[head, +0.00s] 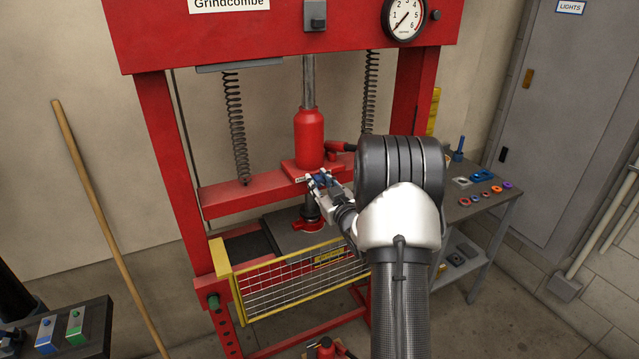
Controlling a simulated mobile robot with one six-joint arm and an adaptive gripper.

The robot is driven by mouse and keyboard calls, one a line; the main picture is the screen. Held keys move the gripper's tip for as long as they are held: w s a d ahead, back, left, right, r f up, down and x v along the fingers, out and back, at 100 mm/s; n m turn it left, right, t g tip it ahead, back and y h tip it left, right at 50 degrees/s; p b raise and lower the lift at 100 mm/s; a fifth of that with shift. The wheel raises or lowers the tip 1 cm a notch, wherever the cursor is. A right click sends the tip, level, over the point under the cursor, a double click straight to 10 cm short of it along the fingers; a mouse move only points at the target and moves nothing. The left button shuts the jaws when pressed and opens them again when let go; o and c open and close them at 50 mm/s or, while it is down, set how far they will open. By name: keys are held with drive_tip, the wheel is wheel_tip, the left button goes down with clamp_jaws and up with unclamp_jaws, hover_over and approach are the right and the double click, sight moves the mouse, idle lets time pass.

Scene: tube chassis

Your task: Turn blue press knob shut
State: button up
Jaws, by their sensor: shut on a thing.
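The red hydraulic press (160,150) stands in the middle of the head view, with a red bottle jack (310,138) at its centre. The blue press knob (321,181) sits low at the front of the jack, by a small label. My gripper (322,182) reaches in from the right and is shut on the blue knob. The fingers cover part of the knob, so its turn angle cannot be made out.
A yellow mesh guard (300,284) spans the press front below my gripper. A red handle (338,149) sticks out right of the jack. A side bench (482,203) with small coloured parts stands right. A wooden pole (100,215) leans left.

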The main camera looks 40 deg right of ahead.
drive_tip(key=shift+c, duration=1.2)
drive_tip(key=shift+m, duration=0.3)
drive_tip(key=m, duration=0.3)
drive_tip(key=shift+m, duration=0.3)
drive_tip(key=m, duration=0.4)
drive_tip(key=shift+m, duration=0.3)
drive_tip(key=m+p, duration=0.1)
drive_tip(key=m, duration=0.3)
drive_tip(key=shift+r, duration=0.1)
drive_tip(key=shift+m+y+p, duration=0.3)
drive_tip(key=shift+m+p, duration=0.6)
drive_tip(key=shift+m, duration=1.5)
drive_tip(key=shift+c, duration=0.2)
